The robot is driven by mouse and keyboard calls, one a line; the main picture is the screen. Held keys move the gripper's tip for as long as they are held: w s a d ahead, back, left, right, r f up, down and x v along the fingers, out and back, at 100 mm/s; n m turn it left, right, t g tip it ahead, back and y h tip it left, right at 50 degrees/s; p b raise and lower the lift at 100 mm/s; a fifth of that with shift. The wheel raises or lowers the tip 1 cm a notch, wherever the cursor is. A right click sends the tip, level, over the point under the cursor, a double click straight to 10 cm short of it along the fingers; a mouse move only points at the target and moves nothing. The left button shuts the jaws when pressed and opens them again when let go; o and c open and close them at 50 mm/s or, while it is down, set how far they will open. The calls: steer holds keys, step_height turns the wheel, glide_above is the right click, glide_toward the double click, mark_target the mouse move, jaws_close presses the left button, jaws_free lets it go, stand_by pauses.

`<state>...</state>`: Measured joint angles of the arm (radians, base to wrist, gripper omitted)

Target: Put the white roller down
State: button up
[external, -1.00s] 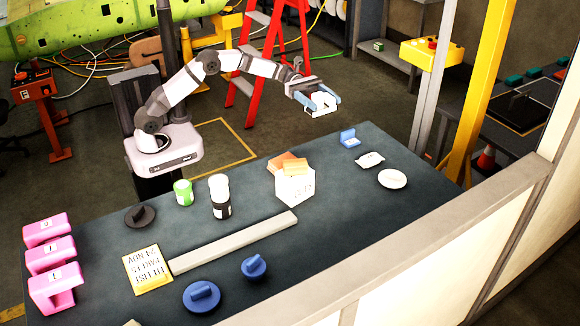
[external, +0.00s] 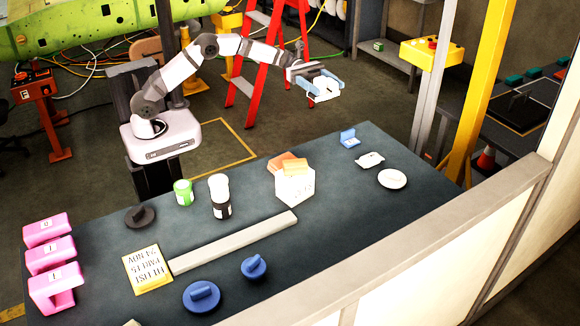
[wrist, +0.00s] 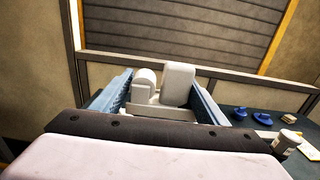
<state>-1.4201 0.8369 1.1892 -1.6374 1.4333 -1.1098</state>
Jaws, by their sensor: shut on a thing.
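My gripper (external: 320,85) is in the air beyond the far edge of the table, with its blue fingers shut on the white roller (external: 325,91). In the wrist view the roller (wrist: 178,86) sits between the two blue fingers of my gripper (wrist: 160,100), showing a rounded white part at left and a larger white block at right. Its lower part is hidden behind the gripper body. The roller is well clear of the dark table (external: 330,240).
A blue holder (external: 349,138), a small white piece (external: 370,160) and a white disc (external: 392,179) lie at right. A white-capped bottle (external: 220,197) and green can (external: 183,192) stand left. Bare table lies front right.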

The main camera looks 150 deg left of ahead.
steer(key=w+d+f+b, duration=0.4)
steer(key=w+f+b, duration=0.8)
steer(key=w+b, duration=0.15)
steer(key=shift+w+a+f+p, duration=0.1)
steer(key=shift+f+p, duration=0.1)
steer(key=shift+f, duration=2.3)
steer(key=shift+w+f+p, duration=0.1)
steer(key=shift+f+p, duration=0.1)
steer(key=shift+f, duration=2.3)
steer(key=shift+s, duration=0.1)
steer(key=shift+f+b, duration=0.4)
steer(key=shift+f, duration=0.2)
steer(key=o, duration=1.2)
steer(key=shift+f, duration=0.1)
